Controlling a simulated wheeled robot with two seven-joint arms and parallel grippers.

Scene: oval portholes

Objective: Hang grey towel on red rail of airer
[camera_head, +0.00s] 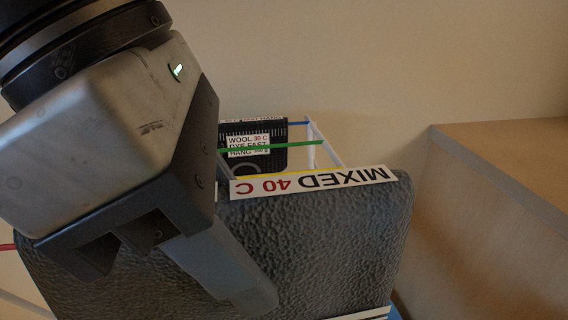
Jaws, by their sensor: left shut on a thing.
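The grey towel (330,240) is a dark, bumpy sheet that fills the lower middle of the head view. An upside-down white label reading "MIXED 40 C" (310,181) runs along its top edge. My left gripper (255,298) comes in from the upper left and is shut on the towel, one pale finger lying across its near face. The other finger is hidden. A short piece of the red rail (7,246) shows at the left edge; my gripper and the towel hide the rest. My right gripper is not in view.
Behind the towel stands the airer, with a green rail (302,144), a blue rail (298,124) and a white frame (326,144). A black cloth labelled "WOOL 30 C" (262,161) hangs there. A wooden cabinet (500,210) stands at right, before a plain wall.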

